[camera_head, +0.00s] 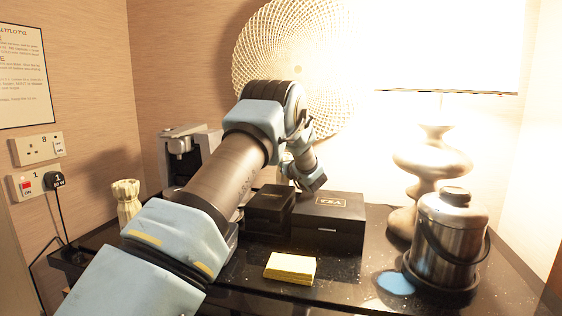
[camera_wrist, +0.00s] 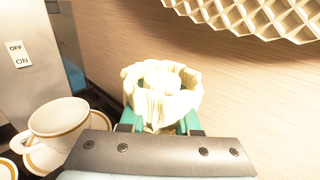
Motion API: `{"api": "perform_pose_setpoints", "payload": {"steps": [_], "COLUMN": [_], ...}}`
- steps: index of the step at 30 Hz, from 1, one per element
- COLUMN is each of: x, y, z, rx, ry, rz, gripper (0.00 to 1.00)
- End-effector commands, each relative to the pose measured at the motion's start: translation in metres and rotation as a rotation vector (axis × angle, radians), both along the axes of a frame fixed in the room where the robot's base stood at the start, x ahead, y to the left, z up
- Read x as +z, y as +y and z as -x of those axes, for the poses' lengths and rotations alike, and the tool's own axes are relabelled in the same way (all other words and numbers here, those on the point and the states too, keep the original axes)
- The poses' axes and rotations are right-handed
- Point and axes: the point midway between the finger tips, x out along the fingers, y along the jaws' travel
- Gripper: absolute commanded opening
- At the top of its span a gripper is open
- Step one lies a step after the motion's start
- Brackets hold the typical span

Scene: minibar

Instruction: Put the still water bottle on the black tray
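My gripper (camera_wrist: 161,120) shows in the wrist view with its two teal fingers apart, one on each side of a cream, ruffled-rim object (camera_wrist: 162,92). I cannot tell whether the fingers touch it or grip it. In the head view my gripper is mostly hidden behind my arm, near the black boxes. I cannot make out the still water bottle in either view. No black tray can be told apart from the glossy black counter (camera_head: 345,275).
A black tea box (camera_head: 328,228), a yellow sponge-like block (camera_head: 290,268) and a steel ice bucket (camera_head: 447,240) stand on the counter. A coffee machine (camera_head: 187,150), a cream vase (camera_head: 127,198) and a lamp (camera_head: 432,160) surround it.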

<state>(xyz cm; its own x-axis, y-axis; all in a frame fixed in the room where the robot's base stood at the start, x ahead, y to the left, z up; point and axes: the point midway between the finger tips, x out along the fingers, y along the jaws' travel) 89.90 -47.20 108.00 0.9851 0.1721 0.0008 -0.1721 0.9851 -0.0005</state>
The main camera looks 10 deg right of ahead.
Motion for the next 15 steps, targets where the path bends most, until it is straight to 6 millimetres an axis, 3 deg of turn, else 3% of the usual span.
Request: {"api": "perform_pose_setpoints", "payload": {"steps": [1,7,15], "x": [-0.0002,-0.0001,0.0009], "y": [-0.0001,0.0,0.0001], "z": [0.0001,0.0001,0.0], "rx": [0.0,0.0,0.0], "ry": [0.001,0.001,0.001], "rz": [0.0,0.0,0.0], "gripper": [0.37,0.59,0.6]}}
